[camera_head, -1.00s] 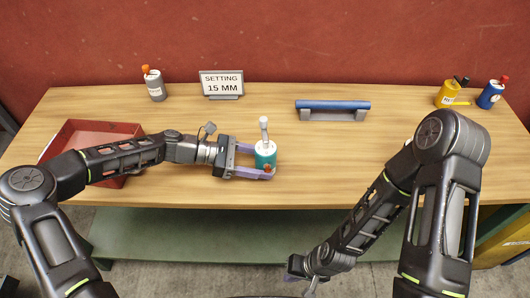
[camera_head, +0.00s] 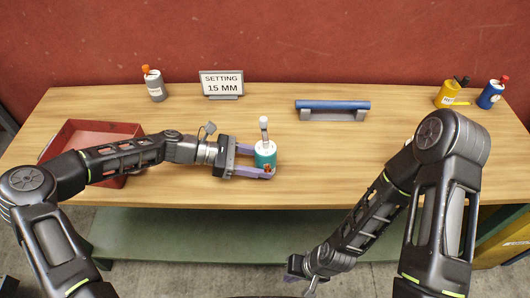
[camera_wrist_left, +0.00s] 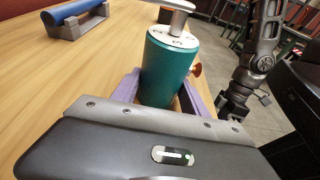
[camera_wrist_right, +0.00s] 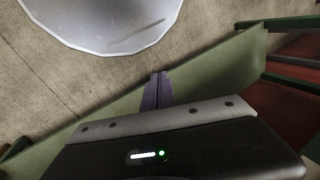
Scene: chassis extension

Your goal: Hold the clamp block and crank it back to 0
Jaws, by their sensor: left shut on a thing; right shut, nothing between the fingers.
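The clamp block is a teal cylinder (camera_head: 265,156) with a white top and a grey crank handle (camera_head: 264,128) standing up from it. It is upright on the workbench near the front edge. My left gripper (camera_head: 265,162) is shut on it, one purple finger on each side. In the left wrist view the teal body (camera_wrist_left: 167,68) sits between the fingers, with marks on its white top (camera_wrist_left: 174,38) too small to read. An orange-brown knob (camera_wrist_left: 196,70) is on its side. My right gripper (camera_wrist_right: 158,82) is shut and empty, low in front of the bench.
A sign (camera_head: 222,84) reads "SETTING 15 MM". A red tray (camera_head: 128,128) is at the left. A blue bar on a grey stand (camera_head: 333,105), a grey bottle (camera_head: 155,86), a yellow can (camera_head: 449,96) and a blue can (camera_head: 489,96) stand along the back. The bench right of the clamp block is clear.

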